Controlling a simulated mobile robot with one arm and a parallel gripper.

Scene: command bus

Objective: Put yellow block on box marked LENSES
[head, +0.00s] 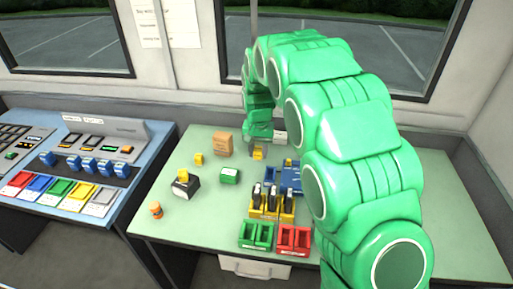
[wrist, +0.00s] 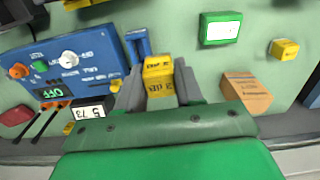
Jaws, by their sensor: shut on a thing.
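My gripper (wrist: 158,92) is shut on a yellow block (wrist: 158,68) with dark lettering on its faces. In the head view my gripper (head: 259,142) is at the back middle of the green table, with the yellow block (head: 258,154) at its tips. I cannot tell whether the block touches the table. No label clearly reads LENSES. Candidate boxes are a green box (head: 229,176) with a white label, also in the wrist view (wrist: 220,29), a tan box (head: 223,144), also in the wrist view (wrist: 247,93), and a dark box (head: 187,190) with a yellow piece on top.
Another yellow block (head: 198,159) lies left of the tan box. A blue panel (wrist: 70,68) with knobs and levers is beside my gripper. Yellow (head: 272,212), green (head: 256,235) and red (head: 293,239) bins stand at the front. An orange piece (head: 156,210) is at left.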

